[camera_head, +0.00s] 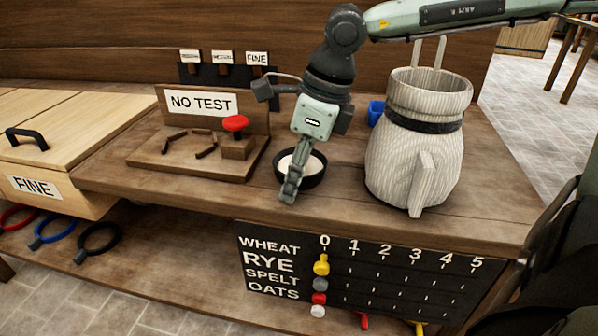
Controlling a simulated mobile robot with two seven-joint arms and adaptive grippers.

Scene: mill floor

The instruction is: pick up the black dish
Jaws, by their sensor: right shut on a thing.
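The black dish (314,181) sits on the wooden bench and holds something white. My right gripper (290,194) reaches down from above, its fingers shut on the near left rim of the dish. The fingers cover part of the rim and of the white contents. The dish looks level, and I cannot tell whether it is clear of the bench top. My left gripper does not show.
A pale ribbed jug-like vessel (408,165) stands close to the right, with a small blue cup (376,112) behind it. A NO TEST board (200,104) with a red knob (235,123) stands left. A tally board (365,275) hangs on the bench front.

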